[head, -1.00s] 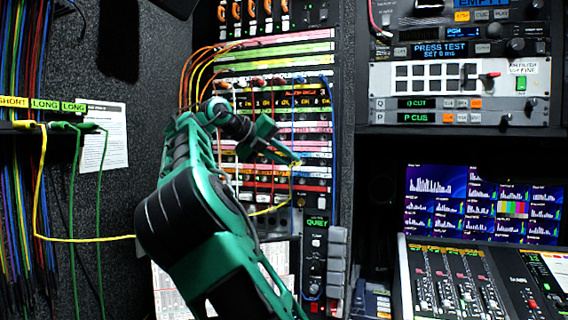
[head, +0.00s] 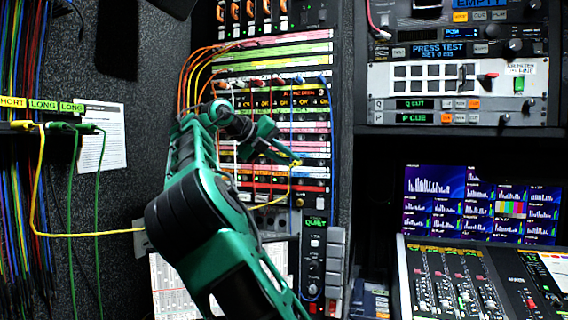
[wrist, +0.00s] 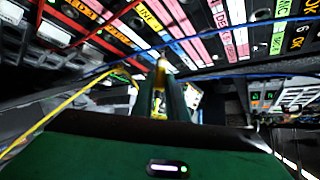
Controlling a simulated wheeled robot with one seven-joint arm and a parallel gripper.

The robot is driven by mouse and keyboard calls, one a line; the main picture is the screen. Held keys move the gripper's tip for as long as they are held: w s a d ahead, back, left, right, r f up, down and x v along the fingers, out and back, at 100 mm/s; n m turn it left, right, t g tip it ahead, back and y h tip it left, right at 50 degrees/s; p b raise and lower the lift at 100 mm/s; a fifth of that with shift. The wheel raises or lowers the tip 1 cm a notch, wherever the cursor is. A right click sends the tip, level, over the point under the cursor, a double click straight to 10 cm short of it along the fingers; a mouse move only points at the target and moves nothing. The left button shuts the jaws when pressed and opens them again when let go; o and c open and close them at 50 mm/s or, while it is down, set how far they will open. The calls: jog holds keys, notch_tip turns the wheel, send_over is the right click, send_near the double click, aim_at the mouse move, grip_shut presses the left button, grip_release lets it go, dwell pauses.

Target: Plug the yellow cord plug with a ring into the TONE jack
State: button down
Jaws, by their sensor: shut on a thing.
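My gripper (head: 292,160) is in front of the patch bay and shut on the yellow cord plug (wrist: 160,80). In the wrist view the plug stands between the two fingers, its metal tip pointing at the labelled jack rows. The yellow cord (head: 85,235) runs from the SHORT holder at the left, behind my arm, and up to the gripper. The patch bay (head: 322,178) has several rows of jacks with coloured label strips. I cannot read a TONE label, and I cannot tell whether the plug tip touches a jack. The plug's ring cannot be made out.
Orange, yellow, red and blue patch cords (head: 330,110) hang across the bay near the gripper. A blue cord (wrist: 230,75) crosses close to the plug in the wrist view. A QUIET panel (head: 314,245) is below right, and a mixing console (head: 450,285) is at the lower right.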

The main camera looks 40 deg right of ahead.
jog(key=shift+w+d, duration=0.65)
jog(key=shift+d, duration=0.15)
jog(key=c, duration=1.7)
grip_release()
jog(key=shift+o, duration=0.2)
jog(key=v, duration=1)
jog(key=shift+a+r, duration=0.2)
jog(key=shift+a, duration=0.15)
jog(key=shift+d, duration=0.1)
